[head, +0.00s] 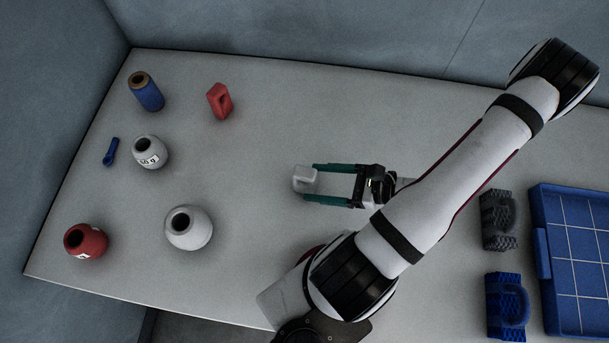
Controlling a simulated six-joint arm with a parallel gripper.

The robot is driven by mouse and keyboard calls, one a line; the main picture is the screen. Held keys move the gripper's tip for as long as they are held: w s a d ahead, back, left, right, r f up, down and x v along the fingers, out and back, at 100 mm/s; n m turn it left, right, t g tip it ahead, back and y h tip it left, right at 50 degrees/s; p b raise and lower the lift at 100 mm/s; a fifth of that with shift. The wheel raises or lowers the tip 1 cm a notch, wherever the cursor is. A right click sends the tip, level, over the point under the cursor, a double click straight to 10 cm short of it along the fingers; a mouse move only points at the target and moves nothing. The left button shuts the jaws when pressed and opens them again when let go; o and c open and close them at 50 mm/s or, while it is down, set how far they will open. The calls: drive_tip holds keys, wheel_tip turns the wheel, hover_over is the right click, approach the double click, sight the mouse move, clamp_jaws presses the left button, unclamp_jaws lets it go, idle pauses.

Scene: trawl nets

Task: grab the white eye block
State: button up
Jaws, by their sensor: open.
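The white eye block (304,179) is a small pale block on the grey table, near the middle of the head view. My gripper (309,183) has two long green fingers that point left and lie on either side of the block's right part. The fingers are apart, with one above and one below the block in the picture. The block's left part sticks out past the fingertips. I cannot tell whether either finger touches it.
Left on the table (250,240) are a red block (220,101), a blue spool (146,92), a blue clip (111,152), white round pots (150,152) (189,228) and a red pot (86,241). Right are a dark block (498,220), a blue block (508,306) and a blue tray (543,254).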

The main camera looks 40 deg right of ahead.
drive_tip(key=x, duration=0.4)
clamp_jaws()
